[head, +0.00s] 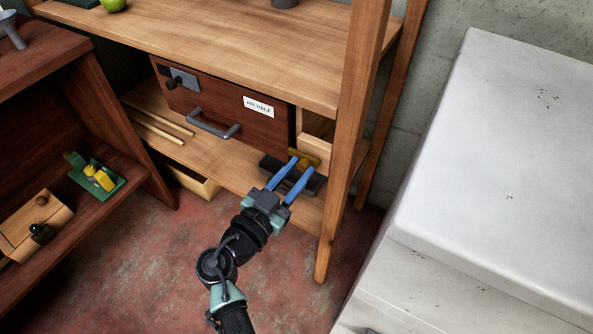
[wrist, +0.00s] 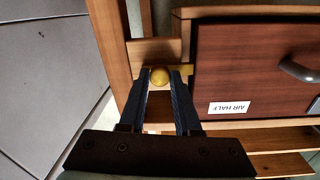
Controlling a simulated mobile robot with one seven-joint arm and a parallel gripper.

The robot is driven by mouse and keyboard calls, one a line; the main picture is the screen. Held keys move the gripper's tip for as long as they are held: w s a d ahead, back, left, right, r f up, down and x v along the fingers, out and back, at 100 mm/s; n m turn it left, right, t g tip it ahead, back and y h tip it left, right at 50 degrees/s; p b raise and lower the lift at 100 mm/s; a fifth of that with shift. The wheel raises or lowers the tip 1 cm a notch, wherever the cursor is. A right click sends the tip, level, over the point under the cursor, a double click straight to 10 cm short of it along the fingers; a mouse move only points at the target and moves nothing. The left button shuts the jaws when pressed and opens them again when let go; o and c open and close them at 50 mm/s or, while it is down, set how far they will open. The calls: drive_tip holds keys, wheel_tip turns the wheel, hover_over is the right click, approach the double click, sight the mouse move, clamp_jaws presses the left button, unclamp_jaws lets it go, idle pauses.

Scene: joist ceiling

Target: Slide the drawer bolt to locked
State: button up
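The dark red drawer (head: 235,104) labelled "AIR HALF" is in the wooden bench and also shows in the wrist view (wrist: 245,65). A brass bolt (head: 309,157) lies beside the drawer's right end in the head view. In the wrist view its round knob (wrist: 160,76) sits between my fingertips, and its bar runs right towards the drawer edge. My gripper (head: 298,168) reaches it from the front, with blue fingers either side; it also shows in the wrist view (wrist: 164,74). The finger gap looks about as wide as the knob; whether they grip it is unclear.
A grey handle (head: 212,124) sticks out of the drawer front, with a black knob on a grey plate (head: 180,79) at upper left. A bench leg (head: 345,150) stands just right of my gripper. A large pale box (head: 490,170) fills the right.

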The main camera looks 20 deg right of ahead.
clamp_jaws()
idle(1.0)
